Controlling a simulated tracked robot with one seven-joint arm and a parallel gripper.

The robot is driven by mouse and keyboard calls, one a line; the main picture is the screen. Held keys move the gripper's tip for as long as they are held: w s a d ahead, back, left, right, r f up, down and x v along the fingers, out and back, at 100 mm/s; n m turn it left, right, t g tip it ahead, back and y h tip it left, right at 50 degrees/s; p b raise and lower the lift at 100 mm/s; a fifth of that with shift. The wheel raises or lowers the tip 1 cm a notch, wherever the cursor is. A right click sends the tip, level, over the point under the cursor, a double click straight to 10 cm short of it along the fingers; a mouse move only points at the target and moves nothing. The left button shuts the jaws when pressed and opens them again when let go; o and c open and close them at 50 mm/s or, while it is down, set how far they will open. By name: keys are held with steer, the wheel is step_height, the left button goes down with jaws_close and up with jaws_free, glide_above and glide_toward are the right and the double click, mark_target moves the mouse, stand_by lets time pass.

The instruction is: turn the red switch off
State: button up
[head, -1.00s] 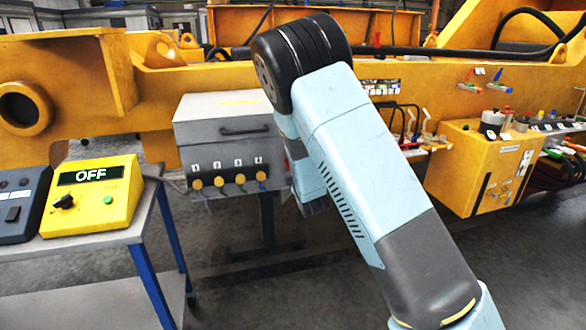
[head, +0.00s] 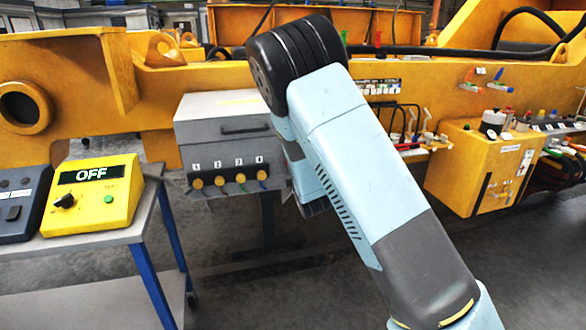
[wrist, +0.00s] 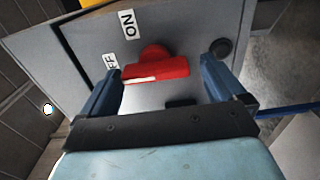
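The red switch (wrist: 158,70) is a rotary handle on a grey panel (wrist: 180,30) in the wrist view. Its handle lies roughly crosswise, with a white stripe near its left end. That end is close to a partly hidden white label ending in "FF" (wrist: 110,62). A white "ON" label (wrist: 129,24) is above. My gripper (wrist: 158,75) is open, with one blue finger on either side of the handle; I cannot tell whether they touch it. In the head view my arm hides the gripper and the switch.
A grey box (head: 222,145) with several numbered yellow knobs stands left of my arm. A yellow control box (head: 95,205) reading "OFF" sits on a bench (head: 150,225) at left. A yellow cabinet (head: 475,175) stands at right. A dark round knob (wrist: 221,48) is beside the switch.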

steer(key=shift+r, duration=0.1)
steer(key=v, duration=1.3)
steer(key=shift+s+d, duration=0.15)
steer(key=shift+s, duration=0.15)
steer(key=s+d+r+m+g+h, duration=0.2)
steer(key=s+d+r+m+g, duration=0.15)
steer(key=d+r+m, duration=0.3)
steer(key=s+d+r+m+g+h, duration=0.1)
steer(key=s+d+r+m+g, duration=0.25)
steer(key=d+r+m, duration=0.3)
steer(key=s+d+r+m+g, duration=0.1)
steer(key=s+d+r+m, duration=0.1)
steer(key=s, duration=0.6)
steer(key=s+d+r+m+g+h, duration=0.1)
steer(key=s+d+r+m+g, duration=0.1)
steer(key=s, duration=0.7)
steer(key=s+d+r+m+g+h, duration=0.1)
steer(key=s+d+r+m, duration=0.2)
steer(key=s, duration=0.5)
steer(key=shift+s+d+r+m+g, duration=0.15)
steer(key=shift+d+m+g, duration=0.25)
steer(key=shift+m, duration=0.3)
